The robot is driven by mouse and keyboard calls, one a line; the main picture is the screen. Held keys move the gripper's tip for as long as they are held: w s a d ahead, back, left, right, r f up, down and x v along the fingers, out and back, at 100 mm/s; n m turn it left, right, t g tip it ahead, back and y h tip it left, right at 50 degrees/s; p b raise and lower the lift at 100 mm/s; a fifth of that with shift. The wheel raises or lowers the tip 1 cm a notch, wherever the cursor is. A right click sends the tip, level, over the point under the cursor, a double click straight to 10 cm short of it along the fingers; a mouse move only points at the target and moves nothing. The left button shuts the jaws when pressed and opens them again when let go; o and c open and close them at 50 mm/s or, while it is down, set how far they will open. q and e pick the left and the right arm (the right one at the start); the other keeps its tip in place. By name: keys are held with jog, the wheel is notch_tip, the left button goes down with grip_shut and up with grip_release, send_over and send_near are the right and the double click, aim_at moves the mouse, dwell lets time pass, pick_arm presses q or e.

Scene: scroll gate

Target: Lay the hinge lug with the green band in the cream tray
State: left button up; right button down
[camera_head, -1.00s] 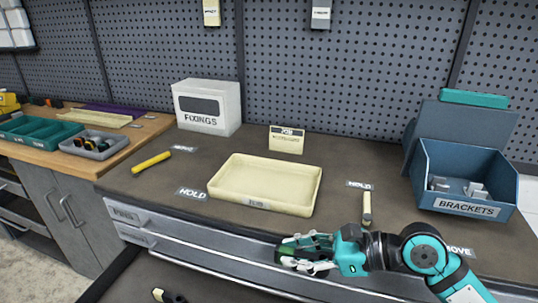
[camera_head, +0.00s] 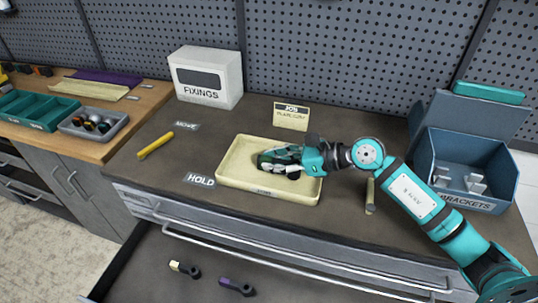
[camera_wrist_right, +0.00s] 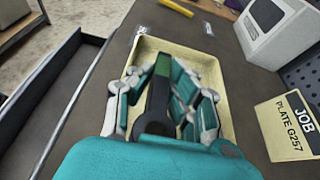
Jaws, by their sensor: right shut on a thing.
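The cream tray (camera_head: 228,176) lies on the dark worktop, and it also shows in the right wrist view (camera_wrist_right: 222,82). My right gripper (camera_head: 268,160) is over the tray, reaching in from the right. In the right wrist view its fingers (camera_wrist_right: 165,88) are closed around the hinge lug with the green band (camera_wrist_right: 157,102), a dark piece with a round end towards the palm and the green band towards the far end. In the head view the fingers mostly hide the lug. I cannot tell whether it touches the tray floor. My left gripper is not in view.
An open drawer below holds a lug with a pale band (camera_head: 184,269) and one with a purple band (camera_head: 237,287). A blue brackets bin (camera_head: 470,160) stands right, a fixings box (camera_head: 206,77) behind, a job card (camera_head: 291,116) behind the tray. A yellow marker (camera_head: 155,145) lies left.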

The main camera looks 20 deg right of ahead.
aim_at(269, 160)
jog(key=w, duration=0.5)
jog(key=shift+d+f+p, duration=0.1)
jog(key=shift+p, duration=0.25)
notch_tip(269, 160, down, 3)
jog(key=shift+r+p, duration=0.15)
jog(key=shift+p, duration=0.2)
jog(key=shift+s+f, duration=0.1)
jog(key=shift+f, duration=0.35)
jog(key=shift+f, duration=0.1)
jog(key=c, duration=1.7)
grip_release()
jog(key=shift+f, duration=0.15)
jog(key=o, duration=0.4)
jog(key=shift+o, duration=0.2)
